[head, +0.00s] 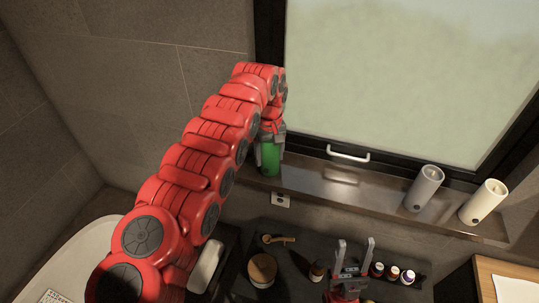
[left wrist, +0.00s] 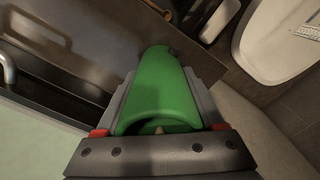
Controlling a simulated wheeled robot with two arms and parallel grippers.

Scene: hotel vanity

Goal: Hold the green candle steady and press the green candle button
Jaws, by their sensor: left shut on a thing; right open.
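The green candle (head: 270,158) stands on the ledge under the window, at its left end. My left gripper (head: 271,140) comes down from above and is shut on the green candle. In the left wrist view the candle (left wrist: 160,88) sits between the two fingers, its hollow top end close to the camera. My right gripper (head: 355,258) is open and empty, low in the head view above the dark counter.
A grey candle (head: 424,188) and a cream candle (head: 484,202) stand at the right of the ledge (head: 385,197). A window handle (head: 348,153) sits above the ledge. Small bottles (head: 393,273), a wooden brush (head: 279,239) and a round wooden-topped jar (head: 262,269) are on the counter.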

